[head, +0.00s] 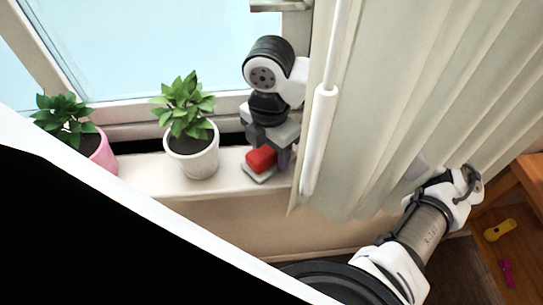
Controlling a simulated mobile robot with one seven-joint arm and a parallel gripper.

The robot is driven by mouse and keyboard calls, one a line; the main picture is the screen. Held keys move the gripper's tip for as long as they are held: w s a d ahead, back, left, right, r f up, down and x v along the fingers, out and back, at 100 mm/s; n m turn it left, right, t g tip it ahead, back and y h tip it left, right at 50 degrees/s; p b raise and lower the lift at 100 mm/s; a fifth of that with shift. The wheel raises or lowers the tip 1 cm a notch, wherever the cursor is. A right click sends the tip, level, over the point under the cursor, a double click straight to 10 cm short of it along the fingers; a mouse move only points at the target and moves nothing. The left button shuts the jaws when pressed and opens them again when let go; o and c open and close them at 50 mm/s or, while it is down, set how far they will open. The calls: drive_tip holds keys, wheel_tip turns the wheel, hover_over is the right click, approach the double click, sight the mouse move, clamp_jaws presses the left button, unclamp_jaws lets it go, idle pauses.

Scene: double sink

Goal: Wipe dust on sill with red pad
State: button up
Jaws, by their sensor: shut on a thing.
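The red pad (261,159) is at the right end of the pale window sill (140,176), with a light grey layer under the red part. My gripper (269,147) points down from above and is shut on the pad. The pad's underside appears to be at the sill surface, but I cannot tell whether it touches. The rear of the pad is hidden by the gripper. I cannot make out dust clearly on the sill.
A white pot with a green plant (193,150) stands on the sill just left of the pad. A pink pot with a plant (101,152) is further left. A pale curtain (390,100) and white rod (322,140) are close on the right. The window is behind.

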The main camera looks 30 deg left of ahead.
drive_tip(key=shift+w+a, duration=0.55)
drive_tip(key=shift+w, duration=0.2)
drive_tip(key=shift+w+a, duration=0.5)
drive_tip(key=shift+w, duration=0.35)
drive_tip(key=shift+r, duration=0.1)
